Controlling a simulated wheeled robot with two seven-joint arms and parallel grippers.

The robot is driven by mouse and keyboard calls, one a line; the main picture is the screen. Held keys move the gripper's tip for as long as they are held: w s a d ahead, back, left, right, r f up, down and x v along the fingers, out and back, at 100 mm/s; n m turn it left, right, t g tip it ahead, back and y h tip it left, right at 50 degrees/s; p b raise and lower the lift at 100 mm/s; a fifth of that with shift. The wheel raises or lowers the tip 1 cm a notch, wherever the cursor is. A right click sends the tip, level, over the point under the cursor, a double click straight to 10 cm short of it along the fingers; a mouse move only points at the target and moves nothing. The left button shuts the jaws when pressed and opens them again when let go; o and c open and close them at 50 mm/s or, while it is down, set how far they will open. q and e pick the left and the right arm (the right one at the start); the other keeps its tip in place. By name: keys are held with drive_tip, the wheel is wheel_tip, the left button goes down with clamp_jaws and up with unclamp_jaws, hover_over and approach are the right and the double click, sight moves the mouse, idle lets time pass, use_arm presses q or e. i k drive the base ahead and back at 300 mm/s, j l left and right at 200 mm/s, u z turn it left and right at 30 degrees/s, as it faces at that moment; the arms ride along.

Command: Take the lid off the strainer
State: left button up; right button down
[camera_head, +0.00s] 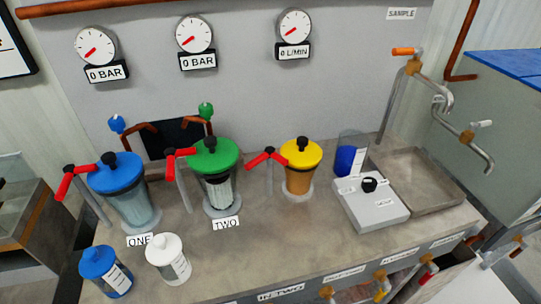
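Three lidded vessels stand in a row on the counter, and no readable label says which is the strainer. The left vessel (137,205), by the tag ONE, has a blue lid (117,176) with a black knob. The middle vessel (220,192), by the tag TWO, has a green lid (214,158) with a black knob and a pale ribbed insert inside. The right vessel (299,181) is amber with a yellow lid (301,153) and black knob. All three lids sit on their vessels. Neither of my grippers is in view.
Red-handled valves (72,181) stand close beside the vessels. A blue jar (105,272) and a white jar (168,258) stand at the front left. The front middle counter is clear.

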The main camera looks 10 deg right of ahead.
sight(301, 153)
drive_tip(key=l+u, duration=0.35)
drive_tip(key=k+l+u, duration=0.1)
drive_tip(key=l+u, duration=0.25)
drive_tip(key=l, duration=0.2)
drive_tip(key=k+l+u, duration=0.15)
drive_tip(key=l+u, duration=0.15)
drive_tip(key=k+l+u, duration=0.2)
drive_tip(key=l+u, duration=0.15)
drive_tip(key=l, duration=0.15)
drive_tip(key=k+l+u, duration=0.2)
drive_tip(key=l+u, duration=0.15)
